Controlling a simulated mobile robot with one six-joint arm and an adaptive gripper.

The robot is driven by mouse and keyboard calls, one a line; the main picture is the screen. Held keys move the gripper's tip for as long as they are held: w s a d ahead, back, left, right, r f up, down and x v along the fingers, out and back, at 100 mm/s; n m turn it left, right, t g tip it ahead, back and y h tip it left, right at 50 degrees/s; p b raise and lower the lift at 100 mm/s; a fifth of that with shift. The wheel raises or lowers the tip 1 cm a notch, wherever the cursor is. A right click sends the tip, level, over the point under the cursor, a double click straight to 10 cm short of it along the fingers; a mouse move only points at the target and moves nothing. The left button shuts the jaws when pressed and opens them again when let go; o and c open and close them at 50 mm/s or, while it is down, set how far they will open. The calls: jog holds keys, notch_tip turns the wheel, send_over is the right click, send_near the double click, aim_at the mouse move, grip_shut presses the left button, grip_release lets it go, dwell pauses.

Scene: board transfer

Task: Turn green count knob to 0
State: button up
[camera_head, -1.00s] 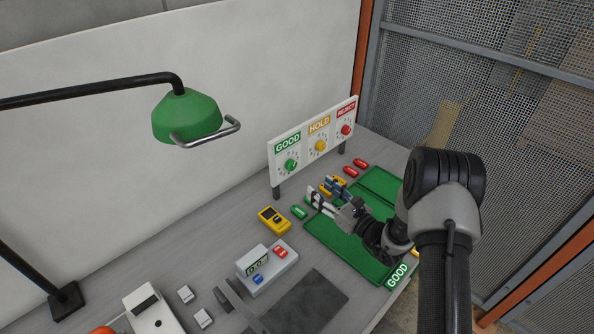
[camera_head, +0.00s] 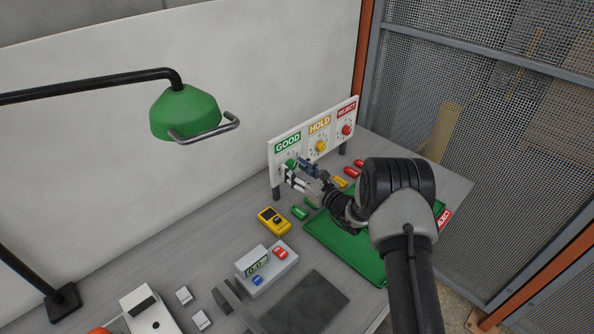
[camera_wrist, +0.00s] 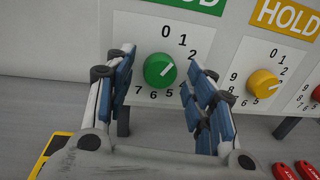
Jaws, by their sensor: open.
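The green count knob (camera_wrist: 159,70) sits on a white dial plate under the GOOD label (camera_head: 287,144). Its white mark points to the upper right, near the 1 to 2 side of the dial. My gripper (camera_wrist: 163,72) is open, with one blue-padded finger on each side of the knob in the wrist view. I cannot tell if the fingers touch it. In the head view my gripper (camera_head: 296,174) is at the GOOD dial and hides part of the knob and its numbers.
The yellow HOLD knob (camera_wrist: 263,83) is close to the right finger, and the red REJECT knob (camera_head: 346,130) is farther right. A yellow meter (camera_head: 273,221), a counter box (camera_head: 266,270) and a green tray (camera_head: 318,235) lie on the bench. A green lamp (camera_head: 186,113) hangs at left.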

jog(key=shift+c, duration=0.6)
jog(key=c, duration=1)
jog(key=shift+o, duration=0.2)
jog(key=shift+f+n+b, duration=0.1)
jog(key=shift+n+b, duration=0.2)
jog(key=shift+b, duration=0.25)
jog(key=n+b, duration=0.2)
jog(key=b, duration=0.1)
jog(key=shift+f, duration=0.15)
jog(key=n+b, duration=0.3)
jog(key=shift+b, duration=0.35)
jog(key=shift+n+y, duration=0.3)
jog(key=shift+n, duration=0.1)
